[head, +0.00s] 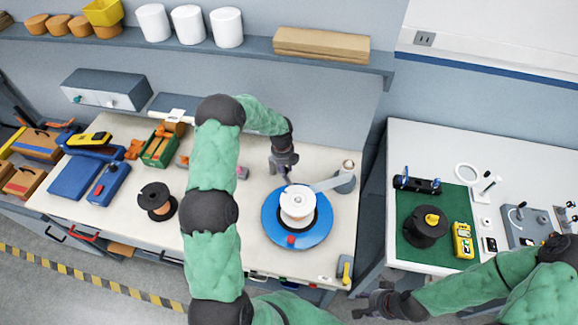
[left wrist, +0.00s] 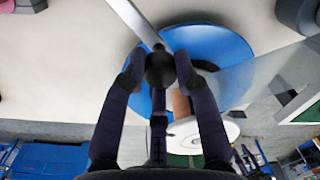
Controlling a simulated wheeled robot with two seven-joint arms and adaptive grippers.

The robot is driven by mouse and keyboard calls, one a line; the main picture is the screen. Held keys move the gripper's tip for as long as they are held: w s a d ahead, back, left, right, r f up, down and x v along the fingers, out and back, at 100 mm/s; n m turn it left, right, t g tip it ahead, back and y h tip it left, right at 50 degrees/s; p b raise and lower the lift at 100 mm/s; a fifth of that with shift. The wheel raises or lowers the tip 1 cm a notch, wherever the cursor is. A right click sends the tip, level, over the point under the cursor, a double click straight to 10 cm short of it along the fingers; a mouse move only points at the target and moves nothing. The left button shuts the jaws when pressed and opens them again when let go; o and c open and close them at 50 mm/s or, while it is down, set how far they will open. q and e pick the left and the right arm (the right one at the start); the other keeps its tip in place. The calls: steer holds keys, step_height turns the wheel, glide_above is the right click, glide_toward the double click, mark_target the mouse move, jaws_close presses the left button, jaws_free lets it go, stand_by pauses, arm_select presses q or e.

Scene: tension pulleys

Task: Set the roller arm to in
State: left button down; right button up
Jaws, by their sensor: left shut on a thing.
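The roller arm (head: 332,183) is a flat grey bar. It reaches left from a grey post (head: 345,178) to the far edge of a white spool (head: 298,203) on a round blue disc (head: 270,228). In the left wrist view the bar (left wrist: 138,22) ends at a dark round roller (left wrist: 160,69). My left gripper (head: 285,177) is shut on this roller end, with a finger on each side (left wrist: 160,72). The spool (left wrist: 203,128) and disc (left wrist: 215,50) also show there. My right gripper (head: 372,302) hangs in front of the benches, away from the arm; its finger opening is unclear.
A dark spool (head: 157,201), a green box (head: 160,150) and blue cases (head: 75,178) stand on the left. A shelf (head: 270,55) runs behind. On the right bench (head: 440,140) a green mat (head: 408,255) carries a black spool (head: 425,228) and a yellow meter (head: 463,240).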

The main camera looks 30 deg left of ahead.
arm_select(q)
steer(key=shift+s+a+f+m, duration=0.1)
steer(key=shift+s+a+m, duration=0.2)
steer(key=shift+s+m, duration=0.35)
steer(key=c, duration=0.9)
jaws_free()
steer(key=shift+a, duration=0.1)
steer(key=shift+c, duration=0.2)
step_height(320, 180, up, 12)
steer(key=shift+s+a, duration=0.15)
